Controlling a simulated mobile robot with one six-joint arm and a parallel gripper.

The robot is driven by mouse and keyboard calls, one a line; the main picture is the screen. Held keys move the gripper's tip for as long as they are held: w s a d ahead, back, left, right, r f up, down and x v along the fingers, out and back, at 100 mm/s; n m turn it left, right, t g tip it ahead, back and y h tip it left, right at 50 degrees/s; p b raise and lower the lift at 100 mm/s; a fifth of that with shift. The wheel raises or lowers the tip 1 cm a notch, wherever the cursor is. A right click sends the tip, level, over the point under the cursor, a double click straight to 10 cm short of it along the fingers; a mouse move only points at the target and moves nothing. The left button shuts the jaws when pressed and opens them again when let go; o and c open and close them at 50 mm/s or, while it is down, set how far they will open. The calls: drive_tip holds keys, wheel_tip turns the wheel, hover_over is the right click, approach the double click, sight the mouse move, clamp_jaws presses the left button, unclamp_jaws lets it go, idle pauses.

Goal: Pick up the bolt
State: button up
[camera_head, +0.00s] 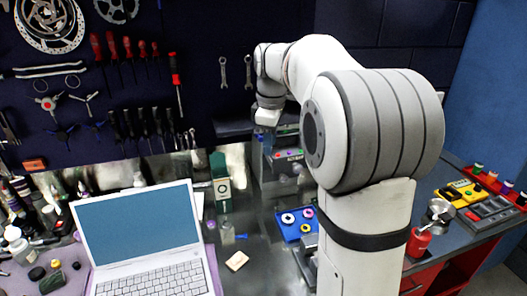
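I cannot make out a bolt in the head view; any bolt is hidden or too small to tell. My arm rises at the right of the centre and bends over toward the back of the bench. My gripper (267,132) points down over the back part of the bench, in front of the dark tool wall. Its fingers are too small and dark to show whether they are open or shut, or whether anything is between them.
An open laptop (138,236) stands at the front left. A blue tray (297,236) with small rings lies near the centre, partly behind my arm. A beige block (237,261) lies on the bench. A red bottle (418,243) and a yellow case (452,192) are at the right.

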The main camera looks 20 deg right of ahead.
drive_tip(key=w+d+f+n, duration=0.1)
drive_tip(key=w+d+n, duration=0.1)
drive_tip(key=w, duration=0.1)
drive_tip(key=w+d+f+n, duration=0.1)
drive_tip(key=w+d+n, duration=0.1)
drive_tip(key=w, duration=0.2)
drive_tip(key=w+d+f+n+g, duration=0.1)
drive_tip(key=w+d+f, duration=0.1)
drive_tip(key=w, duration=0.1)
drive_tip(key=shift+w+n, duration=0.3)
drive_tip(key=shift+n, duration=0.1)
drive_tip(key=shift+w+d+f, duration=0.15)
drive_tip(key=shift+w, duration=0.05)
wheel_tip(320, 180, down, 8)
drive_tip(key=shift+s+r+p, duration=0.15)
drive_tip(key=shift+p, duration=0.2)
clamp_jaws()
drive_tip(key=shift+r, duration=0.1)
